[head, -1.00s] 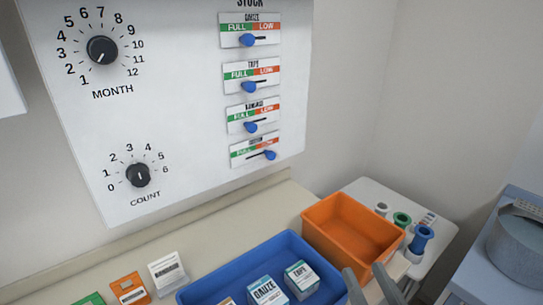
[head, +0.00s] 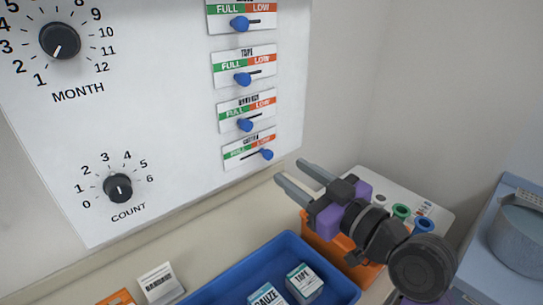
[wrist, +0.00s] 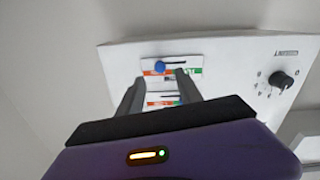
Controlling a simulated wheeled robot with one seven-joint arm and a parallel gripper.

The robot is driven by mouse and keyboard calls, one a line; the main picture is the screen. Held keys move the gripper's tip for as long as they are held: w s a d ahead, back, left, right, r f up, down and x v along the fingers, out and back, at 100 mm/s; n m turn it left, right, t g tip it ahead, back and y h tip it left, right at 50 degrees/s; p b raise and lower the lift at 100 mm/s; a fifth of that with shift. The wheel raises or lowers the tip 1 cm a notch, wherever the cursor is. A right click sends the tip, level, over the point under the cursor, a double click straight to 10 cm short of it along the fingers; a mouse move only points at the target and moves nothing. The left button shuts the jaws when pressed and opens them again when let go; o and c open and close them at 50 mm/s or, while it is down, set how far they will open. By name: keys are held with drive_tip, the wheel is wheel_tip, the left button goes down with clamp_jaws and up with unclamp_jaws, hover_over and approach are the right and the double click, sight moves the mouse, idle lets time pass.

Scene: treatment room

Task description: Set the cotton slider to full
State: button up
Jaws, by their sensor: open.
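The cotton slider is the lowest of the stock sliders on the white board. Its plate (head: 238,156) has a green FULL end at left and a red LOW end at right; its top label is too small to read clearly. Its blue knob (head: 267,154) sits at the LOW end. In the wrist view the board appears upside down, with this knob (wrist: 160,68) at the left, red end. My gripper (head: 290,170) is open and empty, to the lower right of the knob and apart from it in the head view. Its fingers also show in the wrist view (wrist: 159,79).
The tape slider (head: 243,78) and other sliders are above, knobs toward FULL. Month (head: 60,41) and count (head: 118,187) dials are at left. Below are a blue bin (head: 345,293) with boxes and an orange bin (head: 313,238) partly behind my gripper. Wall right of the board is clear.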

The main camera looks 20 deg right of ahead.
sight(270, 157)
drive_tip(key=p+x, duration=0.1)
drive_tip(key=x, duration=0.6)
drive_tip(key=shift+w+p, duration=0.25)
drive_tip(key=shift+p, duration=0.15)
clamp_jaws()
idle(1.0)
